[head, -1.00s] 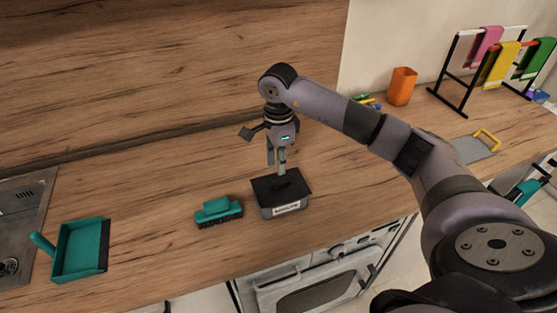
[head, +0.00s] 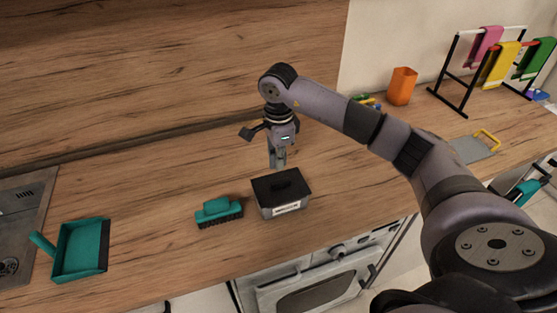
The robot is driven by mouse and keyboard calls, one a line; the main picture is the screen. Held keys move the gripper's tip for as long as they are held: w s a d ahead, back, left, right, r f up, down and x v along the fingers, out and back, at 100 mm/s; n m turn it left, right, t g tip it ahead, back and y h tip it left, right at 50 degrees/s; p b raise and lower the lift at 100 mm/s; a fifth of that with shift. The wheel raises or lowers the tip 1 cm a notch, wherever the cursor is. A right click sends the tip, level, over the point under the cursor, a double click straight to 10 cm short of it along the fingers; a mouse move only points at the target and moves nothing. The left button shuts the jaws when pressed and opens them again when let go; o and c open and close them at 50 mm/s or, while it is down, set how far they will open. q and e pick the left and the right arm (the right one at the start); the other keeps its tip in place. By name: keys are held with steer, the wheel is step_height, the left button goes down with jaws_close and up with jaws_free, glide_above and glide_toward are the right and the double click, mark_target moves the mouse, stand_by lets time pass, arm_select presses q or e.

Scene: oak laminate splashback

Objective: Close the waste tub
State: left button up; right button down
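The waste tub (head: 287,209) is a small grey box with a white label on its front, standing on the wooden worktop. Its black lid (head: 265,187) lies over the top and looks level, with a dark raised handle in the middle. Whether the lid is fully seated all round is too small to tell. My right gripper (head: 278,165) points down just above the lid's back edge, apart from the handle. Its fingers are close together with nothing visible between them; their exact opening is unclear. My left gripper is not in view.
A teal brush (head: 218,212) lies just left of the tub, and a teal dustpan (head: 80,250) sits further left beside the sink (head: 22,215). An orange cup (head: 402,86) and a cloth rack (head: 462,75) stand at the back right. Worktop behind the brush is clear.

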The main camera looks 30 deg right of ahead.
mark_target(278, 182)
steer(key=shift+f, duration=0.25)
stand_by(0.3)
steer(key=shift+f+b, duration=2.35)
steer(key=shift+f, duration=0.3)
steer(key=shift+r, duration=0.1)
steer(key=shift+r+p, duration=2.05)
steer(key=shift+r, duration=1.45)
